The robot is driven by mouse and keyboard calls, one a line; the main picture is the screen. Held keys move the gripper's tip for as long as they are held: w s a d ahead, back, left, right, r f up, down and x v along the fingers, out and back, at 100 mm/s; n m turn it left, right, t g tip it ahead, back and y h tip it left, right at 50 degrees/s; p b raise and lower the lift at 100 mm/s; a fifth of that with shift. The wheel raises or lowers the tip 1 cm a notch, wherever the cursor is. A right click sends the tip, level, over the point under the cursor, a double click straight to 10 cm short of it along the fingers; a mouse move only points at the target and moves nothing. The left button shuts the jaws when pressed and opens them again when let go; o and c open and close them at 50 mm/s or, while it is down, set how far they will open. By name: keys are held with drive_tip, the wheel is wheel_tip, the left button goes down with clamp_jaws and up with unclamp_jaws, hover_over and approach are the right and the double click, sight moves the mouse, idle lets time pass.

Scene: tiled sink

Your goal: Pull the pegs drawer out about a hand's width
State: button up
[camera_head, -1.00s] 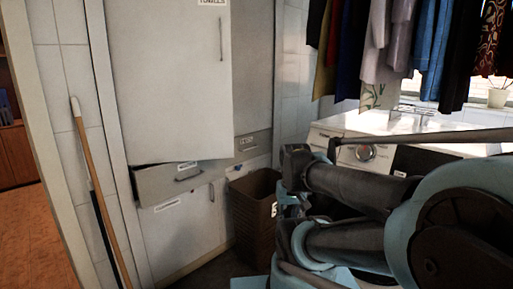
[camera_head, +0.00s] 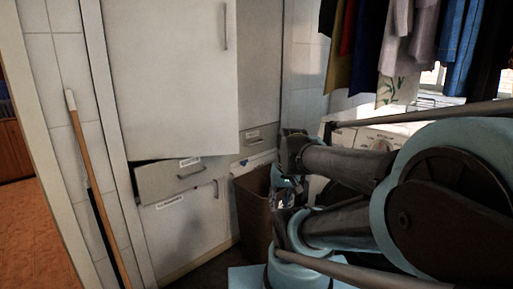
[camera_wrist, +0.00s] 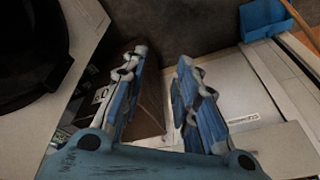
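A brown bin (camera_head: 253,212) stands right of the cabinet, close beside my gripper. The tall cabinet door (camera_head: 175,75) is above the drawer. A broom handle (camera_head: 90,180) leans at the left. A white washing machine (camera_head: 365,137) and hanging clothes (camera_head: 400,45) are at the right.

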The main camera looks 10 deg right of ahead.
drive_tip(key=w+a+r+m+t+y, duration=0.2)
drive_tip(key=w+r+m+t, duration=0.1)
drive_tip(key=w, duration=1.2)
drive_tip(key=w+a+r+m+t+y, duration=0.2)
drive_tip(key=w+r+m+t, duration=0.1)
drive_tip(key=w, duration=1.3)
drive_tip(key=w+d+f+m+t+h, duration=0.1)
drive_tip(key=w+d+f+m+t, duration=0.3)
drive_tip(key=w, duration=0.6)
drive_tip(key=w+d+f+m+t, duration=0.25)
drive_tip(key=w+d+m, duration=0.2)
drive_tip(key=w, duration=0.65)
drive_tip(key=d+f+x, duration=0.1)
drive_tip(key=x, duration=1.6)
drive_tip(key=shift+w, duration=0.1)
drive_tip(key=shift+r, duration=0.1)
clamp_jaws()
